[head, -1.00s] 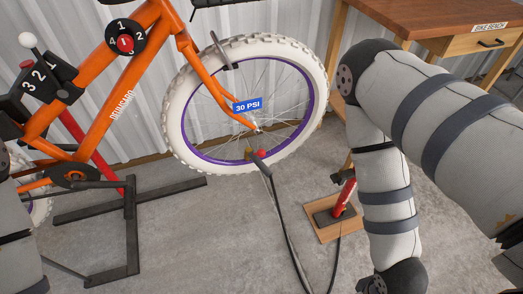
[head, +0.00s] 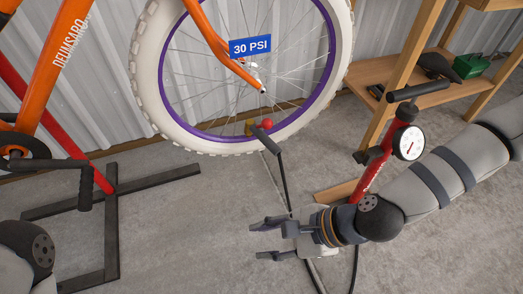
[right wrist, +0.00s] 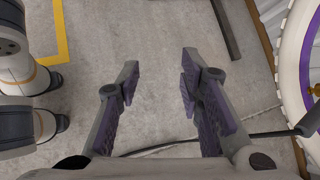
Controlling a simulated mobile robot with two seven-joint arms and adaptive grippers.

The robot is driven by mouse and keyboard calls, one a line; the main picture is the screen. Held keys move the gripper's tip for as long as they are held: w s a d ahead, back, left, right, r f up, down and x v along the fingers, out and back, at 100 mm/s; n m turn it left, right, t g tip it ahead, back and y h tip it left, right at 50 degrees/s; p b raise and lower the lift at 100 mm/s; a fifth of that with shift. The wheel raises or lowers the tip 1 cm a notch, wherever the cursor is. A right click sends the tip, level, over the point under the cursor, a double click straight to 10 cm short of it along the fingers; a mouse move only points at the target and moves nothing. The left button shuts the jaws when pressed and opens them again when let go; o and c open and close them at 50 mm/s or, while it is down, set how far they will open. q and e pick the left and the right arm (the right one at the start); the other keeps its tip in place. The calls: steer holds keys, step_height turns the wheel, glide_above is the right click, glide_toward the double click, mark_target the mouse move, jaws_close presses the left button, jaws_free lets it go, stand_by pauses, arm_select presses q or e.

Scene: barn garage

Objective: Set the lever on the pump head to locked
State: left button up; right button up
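The pump head (head: 257,130) is at the bottom of the purple wheel rim, with brass and red parts showing. Its black lever (head: 268,142) slants down to the right from the head, above the hose. My right gripper (head: 258,239) is open and empty, below the pump head and apart from it, its fingers pointing left. In the right wrist view, both fingers (right wrist: 160,88) stand wide apart over bare floor. The lever shows at the right edge there (right wrist: 308,121), outside the fingers. My left gripper is out of view.
The red floor pump (head: 376,165) stands beside my right forearm. A black stand (head: 112,225) is at left, a wooden bench (head: 400,72) at right. Floor between is clear except the hose (head: 284,185).

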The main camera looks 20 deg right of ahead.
steer(key=w+d+m+t+b, duration=0.35)
steer(key=w+d+m, duration=0.2)
steer(key=w, duration=0.45)
steer(key=m+t+h+b, duration=0.2)
steer(key=m+t+b, duration=0.1)
steer(key=m+t, duration=0.1)
glide_toward(271, 124)
steer(key=f, duration=0.1)
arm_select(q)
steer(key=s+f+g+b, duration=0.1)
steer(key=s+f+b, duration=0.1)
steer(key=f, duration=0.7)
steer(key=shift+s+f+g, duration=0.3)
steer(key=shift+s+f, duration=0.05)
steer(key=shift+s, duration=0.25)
arm_select(e)
steer(key=shift+y, duration=0.3)
steer(key=x, duration=1.1)
steer(key=shift+w+r, duration=0.25)
steer(key=shift+w, duration=0.05)
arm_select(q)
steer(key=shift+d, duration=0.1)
arm_select(e)
steer(key=shift+c, duration=0.6)
